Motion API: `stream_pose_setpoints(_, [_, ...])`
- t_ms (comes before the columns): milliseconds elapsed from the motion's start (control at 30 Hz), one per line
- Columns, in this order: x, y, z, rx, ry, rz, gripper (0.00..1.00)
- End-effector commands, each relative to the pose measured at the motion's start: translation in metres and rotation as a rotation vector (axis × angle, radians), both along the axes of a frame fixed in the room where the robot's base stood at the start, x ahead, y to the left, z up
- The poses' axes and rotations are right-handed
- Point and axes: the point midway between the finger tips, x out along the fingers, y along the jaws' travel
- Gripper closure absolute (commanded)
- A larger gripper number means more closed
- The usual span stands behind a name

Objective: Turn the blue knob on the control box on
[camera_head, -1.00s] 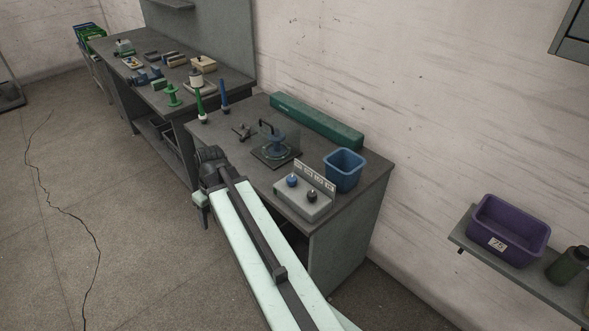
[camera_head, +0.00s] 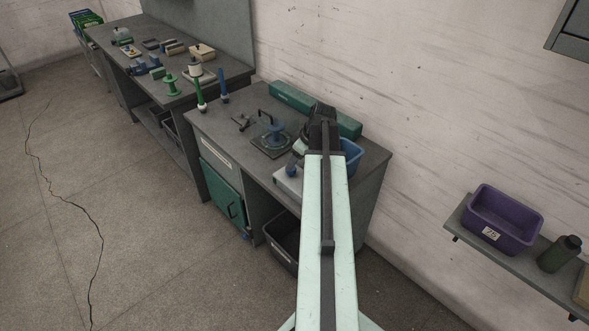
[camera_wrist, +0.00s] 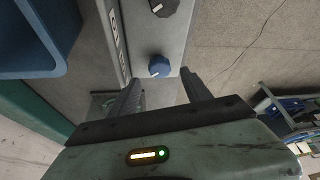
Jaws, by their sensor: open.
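The control box (camera_head: 283,184) stands at the front right of the near bench, partly hidden behind my arm. Its blue knob (camera_head: 291,169) shows just left of my arm. In the wrist view the blue knob (camera_wrist: 160,67) sits on the grey box face (camera_wrist: 158,38), with a small pale mark on its lower left edge. A black knob (camera_wrist: 163,6) is at the top edge of that view. My gripper (camera_wrist: 163,84) is open and empty, its fingers on either side below the blue knob in the picture. I cannot tell the height gap.
A blue bin (camera_head: 354,152) stands behind my arm, close to the box; it also shows in the wrist view (camera_wrist: 30,42). A long green case (camera_head: 290,99) lies along the wall. A purple bin (camera_head: 503,220) is on the right shelf.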

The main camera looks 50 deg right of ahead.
Motion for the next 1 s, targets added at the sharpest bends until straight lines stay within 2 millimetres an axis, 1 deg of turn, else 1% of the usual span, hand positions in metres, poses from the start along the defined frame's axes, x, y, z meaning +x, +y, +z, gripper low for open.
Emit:
stream_pose_setpoints(33, [0.004,0.0,-0.018,0.0,0.0,0.001,0.43])
stream_pose_setpoints(100, [0.009,0.002,-0.03,0.0,0.0,0.001,0.43])
stream_pose_setpoints(200, [0.015,0.003,-0.041,0.0,0.0,0.001,0.43])
stream_pose_setpoints(300, [0.017,0.003,-0.044,0.0,0.0,0.0,0.43])
stream_pose_setpoints(500, [0.018,0.004,-0.041,0.0,0.0,0.0,0.43])
stream_pose_setpoints(533, [0.018,0.004,-0.041,0.0,0.0,0.0,0.49])
stream_pose_setpoints(567, [0.018,0.004,-0.041,0.0,0.0,0.0,0.57])
stream_pose_setpoints(600, [0.018,0.004,-0.041,0.0,0.0,0.0,0.68])
stream_pose_setpoints(667, [0.018,0.004,-0.041,0.0,0.0,0.0,0.85])
stream_pose_setpoints(700, [0.018,0.004,-0.041,0.0,0.0,0.001,0.96])
stream_pose_setpoints(733, [0.018,0.004,-0.041,0.0,0.0,0.001,1.0])
stream_pose_setpoints(767, [0.023,-0.027,-0.041,0.0,0.0,-0.005,1.0])
stream_pose_setpoints(800, [0.019,-0.01,-0.041,0.0,-0.001,-0.001,0.96])
stream_pose_setpoints(833, [0.018,-0.006,-0.041,-0.001,0.0,-0.002,0.95])
stream_pose_setpoints(867, [0.018,-0.003,-0.041,-0.003,-0.001,-0.002,1.0])
stream_pose_setpoints(1000, [0.018,0.002,-0.041,-0.006,-0.001,-0.025,1.0])
